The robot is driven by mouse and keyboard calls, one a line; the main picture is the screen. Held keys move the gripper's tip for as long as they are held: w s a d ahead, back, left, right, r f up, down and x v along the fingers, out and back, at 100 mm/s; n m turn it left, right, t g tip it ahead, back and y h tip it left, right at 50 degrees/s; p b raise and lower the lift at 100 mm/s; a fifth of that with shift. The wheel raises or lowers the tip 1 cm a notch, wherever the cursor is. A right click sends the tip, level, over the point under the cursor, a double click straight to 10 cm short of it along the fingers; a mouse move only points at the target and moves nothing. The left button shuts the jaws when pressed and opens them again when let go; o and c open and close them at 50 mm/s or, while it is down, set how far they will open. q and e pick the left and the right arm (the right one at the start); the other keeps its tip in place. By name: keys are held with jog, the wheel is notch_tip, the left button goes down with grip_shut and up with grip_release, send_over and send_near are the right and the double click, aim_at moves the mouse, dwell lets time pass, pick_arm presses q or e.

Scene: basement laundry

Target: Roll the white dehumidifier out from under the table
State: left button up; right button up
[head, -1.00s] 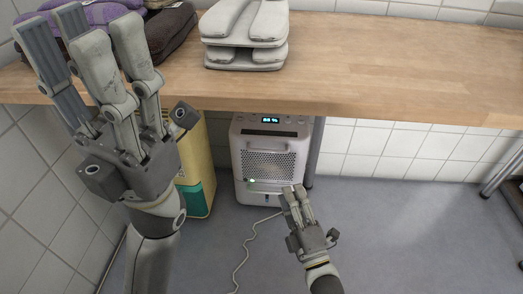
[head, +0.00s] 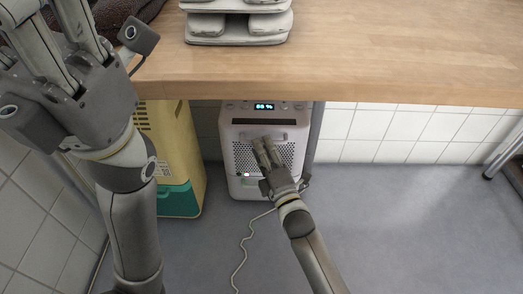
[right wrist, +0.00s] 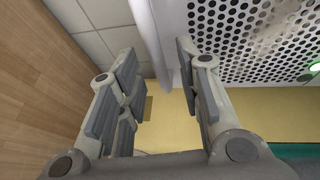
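The white dehumidifier (head: 240,128) stands upright under the table, with a lit display on top and a perforated front. Its perforated panel (right wrist: 255,40) also shows in the right wrist view. My right gripper (head: 263,150) is at the front of it. In the right wrist view my right gripper (right wrist: 158,85) is open, and the dehumidifier's pale handle bar (right wrist: 150,35) runs between its fingers, not clasped. My left gripper (head: 60,35) is raised at the upper left, fingers apart and empty; its fingertips are cut off by the frame.
A yellow and green unit (head: 180,198) stands close left of the dehumidifier. A table leg (head: 314,140) is close on its right. A cord (head: 243,250) lies on the floor, which is clear at right.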

jog(key=shift+x, duration=0.9)
jog(key=shift+c, duration=0.3)
grip_shut()
